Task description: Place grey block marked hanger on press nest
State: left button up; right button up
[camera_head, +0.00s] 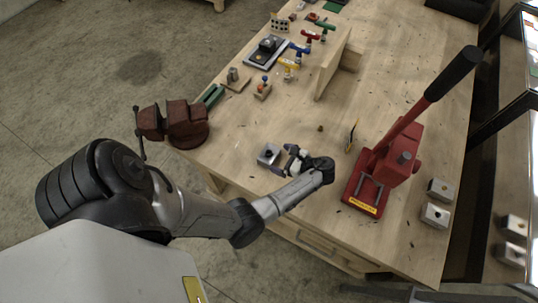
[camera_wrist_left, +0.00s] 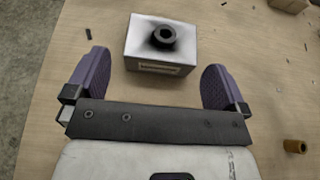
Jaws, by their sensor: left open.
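A grey block (camera_head: 268,154) with a dark round hole in its top stands on the bench left of the press. It also shows in the left wrist view (camera_wrist_left: 150,62), with a small label plate whose text I cannot read. My left gripper (camera_head: 281,160) is close beside it. In the left wrist view the purple fingers (camera_wrist_left: 155,78) are wide apart and empty, with the block just beyond them, roughly between their lines. The red press (camera_head: 392,158) stands to the right, its base (camera_head: 362,198) bearing a yellow label. I cannot clearly make out the nest. My right gripper is out of view.
Two similar grey blocks (camera_head: 440,189) (camera_head: 434,215) sit right of the press. A dark red vice (camera_head: 186,124) is at the bench's left edge. A wooden upright board (camera_head: 331,68) and several small tools stand farther back. A brass cylinder (camera_wrist_left: 295,146) lies near my gripper.

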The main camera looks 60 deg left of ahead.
aim_at(272, 154)
pick_arm(q)
jog(key=shift+x, duration=3.2)
jog(key=shift+w+r, duration=0.1)
jog(key=shift+w, duration=0.05)
jog(key=c, duration=0.9)
jog(key=shift+c, duration=0.2)
jog(key=shift+p, duration=0.3)
notch_tip(272, 154, up, 4)
jog(key=p, duration=0.5)
jog(key=shift+r, duration=0.15)
jog(key=s+d+r+p, duration=0.1)
jog(key=d+r+p, duration=0.5)
jog(key=d+p, duration=0.4)
jog(key=shift+s+d+r, duration=0.3)
jog(key=shift+d+r, duration=0.05)
jog(key=shift+d, duration=0.35)
